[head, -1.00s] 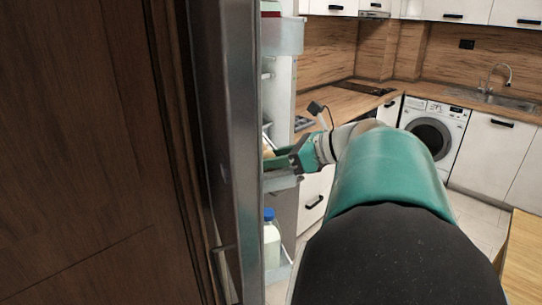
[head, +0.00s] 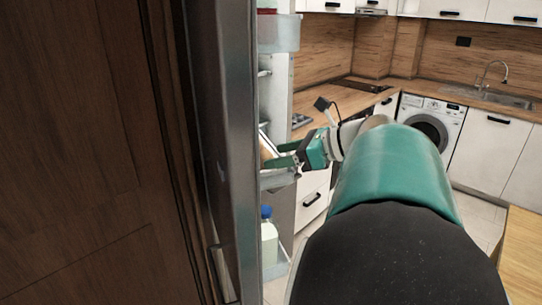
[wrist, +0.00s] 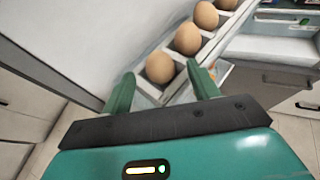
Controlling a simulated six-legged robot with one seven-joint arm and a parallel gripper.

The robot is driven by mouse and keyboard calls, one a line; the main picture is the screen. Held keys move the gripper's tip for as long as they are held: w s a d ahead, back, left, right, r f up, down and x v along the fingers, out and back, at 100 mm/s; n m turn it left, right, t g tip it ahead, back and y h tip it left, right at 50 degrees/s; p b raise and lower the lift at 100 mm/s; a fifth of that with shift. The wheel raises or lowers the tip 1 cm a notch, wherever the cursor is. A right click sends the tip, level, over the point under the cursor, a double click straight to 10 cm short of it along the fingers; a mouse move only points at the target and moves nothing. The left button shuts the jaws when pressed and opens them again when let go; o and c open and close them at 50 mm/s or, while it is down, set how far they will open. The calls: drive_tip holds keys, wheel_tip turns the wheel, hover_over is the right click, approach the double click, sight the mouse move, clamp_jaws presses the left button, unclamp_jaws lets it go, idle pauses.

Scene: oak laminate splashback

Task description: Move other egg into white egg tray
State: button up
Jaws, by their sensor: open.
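The white egg tray (wrist: 172,88) lies along the fridge door shelf in the wrist view and holds a row of several brown eggs. The nearest egg (wrist: 160,68) sits at the tray's near end, just beyond and between my open fingertips. Other eggs (wrist: 188,39) line up behind it, away from me. My gripper (wrist: 162,85) is open and empty, with green fingers. In the head view my gripper (head: 280,155) reaches in at the door shelf, with part of the tray and an egg behind it. The fridge door edge hides much of the shelf.
The fridge door (head: 225,150) stands open close on the left. A bottle with a blue cap (head: 268,240) stands on the lower door shelf (head: 277,270). An upper door bin (head: 279,32) is above my gripper. A wooden counter (head: 350,97) lies behind.

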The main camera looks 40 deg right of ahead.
drive_tip(key=v, duration=1.1)
drive_tip(key=shift+s, duration=0.3)
drive_tip(key=shift+d, duration=0.1)
